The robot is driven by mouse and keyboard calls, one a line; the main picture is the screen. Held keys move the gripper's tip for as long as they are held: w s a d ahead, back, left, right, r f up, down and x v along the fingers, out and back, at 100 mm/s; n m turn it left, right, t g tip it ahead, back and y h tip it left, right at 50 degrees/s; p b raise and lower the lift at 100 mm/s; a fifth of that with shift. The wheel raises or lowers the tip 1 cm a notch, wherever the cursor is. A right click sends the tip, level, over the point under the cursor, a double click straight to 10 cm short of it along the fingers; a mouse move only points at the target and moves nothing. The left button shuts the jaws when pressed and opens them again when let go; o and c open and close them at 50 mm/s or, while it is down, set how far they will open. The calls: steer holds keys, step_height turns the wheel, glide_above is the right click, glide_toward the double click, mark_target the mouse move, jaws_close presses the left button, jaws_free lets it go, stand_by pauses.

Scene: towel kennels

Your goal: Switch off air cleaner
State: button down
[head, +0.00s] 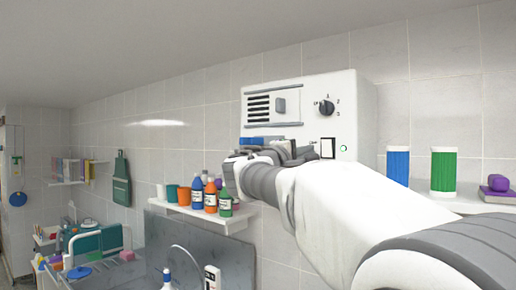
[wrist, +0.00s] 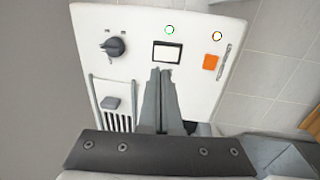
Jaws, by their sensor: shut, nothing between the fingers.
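The air cleaner (head: 357,100) is a white box on the tiled wall, with a dark vent, a grey slider and a black dial (head: 327,108) marked with positions. Its front panel also fills much of the wrist view (wrist: 140,30). A rocker switch (wrist: 166,52) with a dark frame and pale face is on the panel; it shows in the head view too (head: 327,148). A green light (wrist: 169,29) is beside it. My gripper (wrist: 161,72) is shut and empty, its tips right at the switch's near edge; I cannot tell whether they touch. In the head view my gripper (head: 308,153) is partly hidden by my arm.
Blue (head: 398,166) and green (head: 443,172) canisters stand on a shelf to the right. Several bottles stand on a shelf (head: 200,217) below left.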

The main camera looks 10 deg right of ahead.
mark_target(327, 143)
steer(key=p+x, duration=0.3)
steer(key=x, duration=0.5)
steer(key=shift+w+d+r, duration=0.1)
steer(key=shift+d+r, duration=0.05)
steer(key=shift+w+d+p, duration=0.35)
steer(key=shift+w+d, duration=0.1)
steer(key=shift+w+d+b, duration=0.15)
steer(key=shift+b, duration=0.2)
steer(key=shift+r, duration=0.1)
